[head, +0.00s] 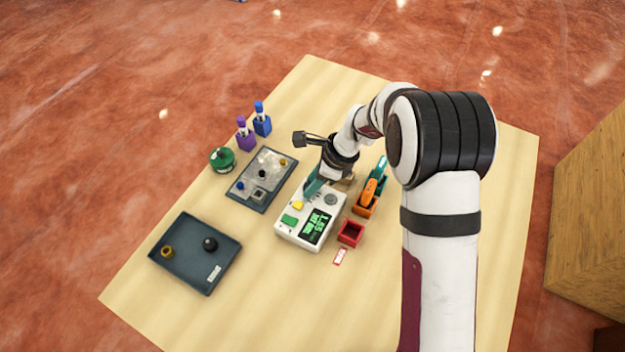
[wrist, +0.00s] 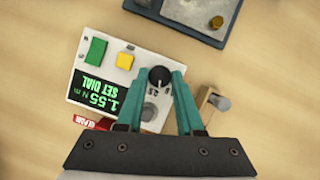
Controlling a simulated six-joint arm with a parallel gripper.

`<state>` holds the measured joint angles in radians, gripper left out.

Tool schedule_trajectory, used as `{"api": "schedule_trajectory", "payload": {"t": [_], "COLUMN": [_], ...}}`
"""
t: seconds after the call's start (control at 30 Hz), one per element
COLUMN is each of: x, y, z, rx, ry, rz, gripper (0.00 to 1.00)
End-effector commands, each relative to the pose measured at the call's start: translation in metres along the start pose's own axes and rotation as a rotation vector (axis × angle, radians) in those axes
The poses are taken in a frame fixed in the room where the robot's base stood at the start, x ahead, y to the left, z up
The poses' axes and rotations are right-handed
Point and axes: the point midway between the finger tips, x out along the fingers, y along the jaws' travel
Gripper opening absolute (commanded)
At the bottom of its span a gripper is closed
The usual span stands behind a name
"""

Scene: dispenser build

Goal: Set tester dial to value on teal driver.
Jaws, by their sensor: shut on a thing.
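The white tester (head: 291,236) stands mid-table. Its screen (wrist: 100,92) shows green text that appears to read 1.55 N m and SET DIAL, upside down in the wrist view. My gripper (wrist: 160,78) has its teal fingers shut on the dark round dial knob (wrist: 159,77) at the tester's edge. In the head view, my gripper (head: 314,187) reaches down to the tester's far end, and the arm hides the dial. The teal driver (head: 381,168) stands behind an orange driver (head: 369,190), right of the tester. Any value on it is too small to read.
A red bin (head: 350,234) and a small red-white tag (head: 340,257) lie close to the tester's right. A grey parts tray (head: 240,194) and a dark tray (head: 205,278) are on the left. Purple (head: 245,138) and blue (head: 262,124) bottles and a green container (head: 221,159) stand far left.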

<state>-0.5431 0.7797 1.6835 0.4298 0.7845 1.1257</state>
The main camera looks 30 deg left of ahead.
Motion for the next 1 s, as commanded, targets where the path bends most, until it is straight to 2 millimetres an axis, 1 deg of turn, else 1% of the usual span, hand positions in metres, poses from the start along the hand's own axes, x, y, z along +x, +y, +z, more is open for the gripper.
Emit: {"api": "schedule_trajectory", "payload": {"t": [0.2,0.43,0.7,1.0], "x": [0.0,-0.0001,0.0002,0.0003], "y": [0.0016,0.0019,0.0021,0.0021], "z": [0.0001,0.0003,0.0004,0.0005], "rx": [0.13,0.22,0.26,0.262], "ry": [0.0,0.0,0.0,0.0], "rz": [-0.053,-0.092,-0.108,-0.109], "gripper": [0.0,0.0,0.0,0.0]}}
